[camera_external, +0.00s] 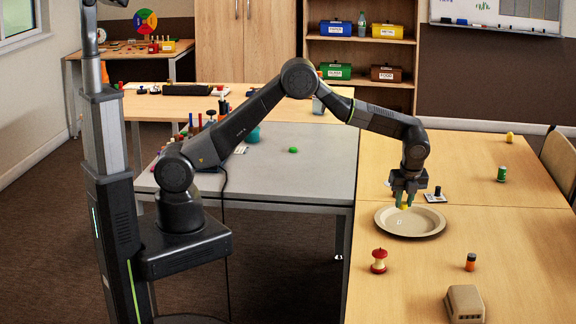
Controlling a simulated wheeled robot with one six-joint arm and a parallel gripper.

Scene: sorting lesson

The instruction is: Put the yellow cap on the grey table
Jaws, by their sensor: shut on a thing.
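My gripper (405,200) points down over the beige plate (383,222) on the wooden table at the right. It is shut on a small yellow thing, which looks like the yellow cap (403,207); the fingers hide part of it. I cannot tell whether the cap touches the plate. The grey table (300,180) stands to the left, beneath my arm, with a bare area at its middle and front.
A green cap (293,150) lies on the grey table. Pegs and a teal thing (253,135) stand at its left. A small yellow thing (510,137) lies farther back.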

